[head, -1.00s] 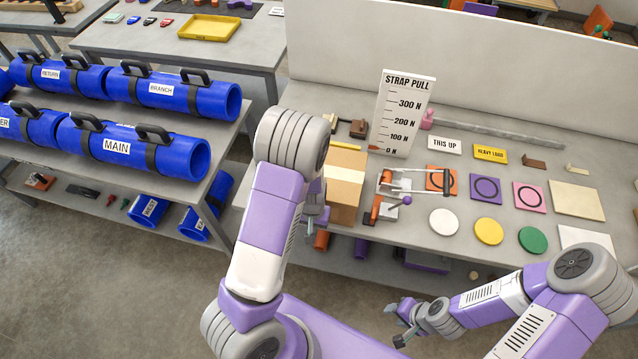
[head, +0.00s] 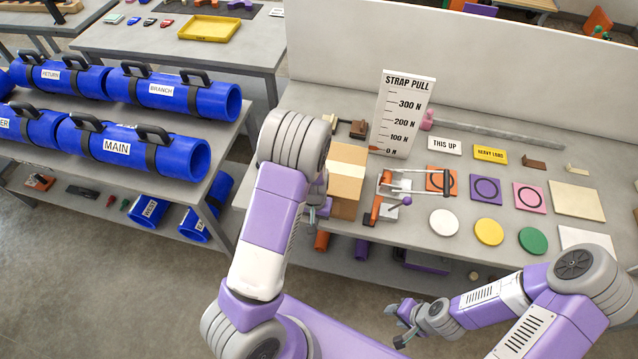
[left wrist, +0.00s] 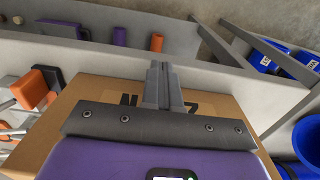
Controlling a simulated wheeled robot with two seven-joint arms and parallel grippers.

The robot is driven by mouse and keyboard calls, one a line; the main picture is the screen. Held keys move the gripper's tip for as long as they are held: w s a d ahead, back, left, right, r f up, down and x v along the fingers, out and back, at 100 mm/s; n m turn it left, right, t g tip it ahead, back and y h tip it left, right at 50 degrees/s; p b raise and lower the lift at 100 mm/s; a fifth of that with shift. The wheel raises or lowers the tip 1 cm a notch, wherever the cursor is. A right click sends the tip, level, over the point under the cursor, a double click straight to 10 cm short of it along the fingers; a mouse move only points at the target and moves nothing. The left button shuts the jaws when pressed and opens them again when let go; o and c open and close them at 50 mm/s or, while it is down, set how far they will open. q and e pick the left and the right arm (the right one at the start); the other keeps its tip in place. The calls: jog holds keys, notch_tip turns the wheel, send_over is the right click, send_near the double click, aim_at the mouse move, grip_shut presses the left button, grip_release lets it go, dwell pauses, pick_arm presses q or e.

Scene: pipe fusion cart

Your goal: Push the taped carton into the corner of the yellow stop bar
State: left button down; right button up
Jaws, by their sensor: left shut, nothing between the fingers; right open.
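The taped carton (head: 346,185) is a brown box with a pale tape strip, standing on the grey bench at the left. My left gripper (head: 320,208) is at its near left side, partly hidden by my left arm. In the left wrist view the shut, empty left fingers (left wrist: 163,88) are at the carton's lettered face (left wrist: 215,108); I cannot tell whether they touch it. The yellow stop bar is not visible in either view. My right gripper (head: 402,328) is open and empty, low in front of the bench, away from the carton.
An orange-and-grey clamp-like tool (head: 385,205) stands just right of the carton. The strap pull board (head: 403,110) stands behind it. Coloured discs and square plates fill the bench to the right. A rack of blue pipes (head: 140,140) stands at the left.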

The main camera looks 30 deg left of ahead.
pick_arm(q)
jog(key=shift+w+a+b, duration=0.15)
jog(key=shift+w+a, duration=0.2)
jog(key=shift+w, duration=0.75)
jog(key=shift+w+a+b, duration=0.15)
jog(key=shift+w+a, duration=0.15)
jog(key=shift+w, duration=0.75)
jog(key=shift+w+a+b, duration=0.15)
jog(key=shift+w+a, duration=0.2)
jog(key=shift+w, duration=0.75)
jog(key=shift+s+d, duration=0.3)
jog(key=shift+s, duration=0.7)
jog(key=shift+s+d, duration=0.3)
jog(key=shift+s, duration=0.65)
jog(key=shift+p, duration=0.3)
notch_tip(320, 180, up, 12)
jog(key=p, duration=0.9)
